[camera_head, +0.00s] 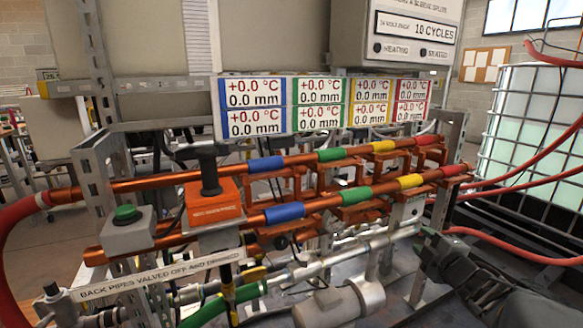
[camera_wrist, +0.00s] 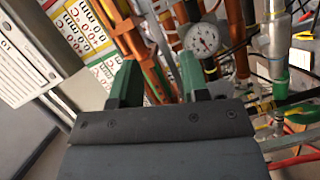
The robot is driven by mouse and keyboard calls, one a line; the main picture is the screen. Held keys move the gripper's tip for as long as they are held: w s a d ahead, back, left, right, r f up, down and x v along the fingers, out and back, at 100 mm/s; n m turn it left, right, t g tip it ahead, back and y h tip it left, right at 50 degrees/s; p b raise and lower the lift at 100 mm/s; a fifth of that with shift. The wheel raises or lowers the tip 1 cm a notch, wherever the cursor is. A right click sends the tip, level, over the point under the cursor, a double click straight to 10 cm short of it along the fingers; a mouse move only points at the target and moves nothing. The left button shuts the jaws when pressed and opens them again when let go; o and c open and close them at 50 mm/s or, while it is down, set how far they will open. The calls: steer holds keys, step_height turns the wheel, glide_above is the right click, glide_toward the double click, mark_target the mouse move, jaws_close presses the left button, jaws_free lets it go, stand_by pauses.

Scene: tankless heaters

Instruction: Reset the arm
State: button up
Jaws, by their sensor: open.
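My arm comes in from the lower right of the head view, and my gripper (camera_head: 428,246) is in front of the right end of the pipe rig. In the wrist view my gripper (camera_wrist: 157,75) shows two green fingers standing well apart, with nothing held between them. Copper pipes (camera_wrist: 128,40) and a round dial gauge (camera_wrist: 201,40) show beyond the fingers. In the head view the copper pipes (camera_head: 222,172) carry blue, green, yellow and red bands.
An orange box with a black handle (camera_head: 214,200) and a green button box (camera_head: 127,229) sit at the rig's left. A readout panel (camera_head: 324,107) hangs above. Red hoses (camera_head: 520,177) run right, by a caged white tank (camera_head: 530,130). Grey pipes (camera_head: 340,302) lie low in front.

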steer(key=s+a+r+m+g+h+p, duration=0.3)
steer(key=r+m+g+h+p, duration=0.15)
steer(key=r+m+p, duration=0.6)
steer(key=s+a+r+m+g+y+p, duration=0.1)
steer(key=s+a+r+m+g+p, duration=0.1)
steer(key=s+a+p, duration=0.4)
steer(key=s+a+r+m+g+y+p, duration=0.2)
steer(key=s+a+r+g+p, duration=0.3)
steer(key=s+p, duration=0.5)
steer(key=shift+a+m+g, duration=0.75)
steer(key=shift+a+g, duration=0.2)
steer(key=shift+a, duration=0.25)
steer(key=shift+r, duration=0.1)
